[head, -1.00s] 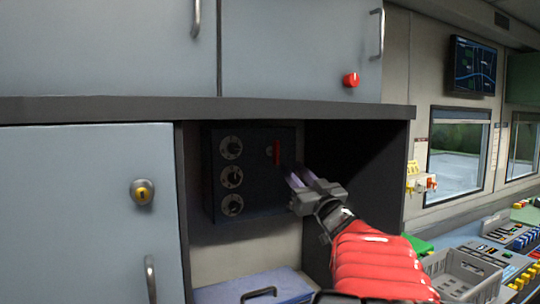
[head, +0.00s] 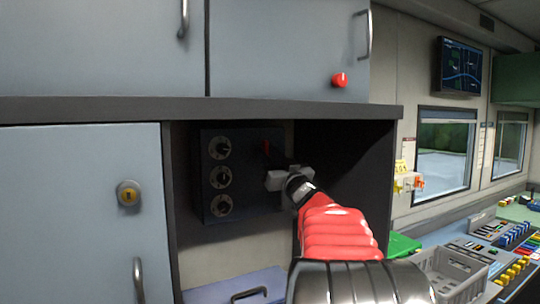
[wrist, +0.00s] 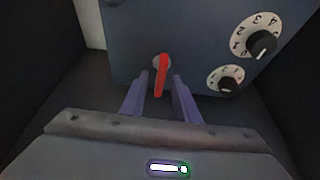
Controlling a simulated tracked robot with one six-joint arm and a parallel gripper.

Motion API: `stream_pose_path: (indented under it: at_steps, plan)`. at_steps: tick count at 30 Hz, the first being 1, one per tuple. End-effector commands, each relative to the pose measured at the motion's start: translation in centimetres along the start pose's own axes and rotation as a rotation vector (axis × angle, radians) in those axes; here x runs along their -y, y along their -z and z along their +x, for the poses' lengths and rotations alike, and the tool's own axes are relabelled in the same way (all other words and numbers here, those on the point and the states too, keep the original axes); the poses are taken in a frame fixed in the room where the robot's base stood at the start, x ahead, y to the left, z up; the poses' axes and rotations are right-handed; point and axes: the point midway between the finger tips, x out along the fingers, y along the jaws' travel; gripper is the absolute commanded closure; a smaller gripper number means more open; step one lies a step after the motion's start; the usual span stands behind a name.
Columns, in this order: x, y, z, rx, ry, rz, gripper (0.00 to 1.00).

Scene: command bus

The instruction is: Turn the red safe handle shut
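The small dark safe (head: 240,196) sits in an open cupboard niche, with three round dials down the left of its front. Its red handle (head: 266,147) is at the upper right of that front; in the wrist view the handle (wrist: 160,78) points toward my gripper body from a round grey hub. My gripper (wrist: 160,82) is open, with one purple finger on each side of the handle and a visible gap on both sides. In the head view my gripper (head: 275,165) is in front of the safe, just below the handle; its body hides the fingers.
A blue case (head: 225,290) with a dark handle lies at the niche bottom. The niche's right wall (head: 350,165) and the shelf edge (head: 200,110) above bound the space. A closed cupboard door (head: 80,200) is at left. A grey crate (head: 450,270) stands at right.

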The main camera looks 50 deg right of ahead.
Motion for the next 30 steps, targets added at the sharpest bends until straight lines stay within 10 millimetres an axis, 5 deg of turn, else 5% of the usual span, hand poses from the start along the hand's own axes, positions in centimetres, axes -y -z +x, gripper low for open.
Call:
stream_pose_path:
  at_steps: [14, 30]
  plan:
    - [-0.09, 0.00, -0.07, 0.000, -0.001, 0.000, 1.00]
    - [-0.18, -0.09, -0.06, 0.002, 0.013, -0.039, 1.00]
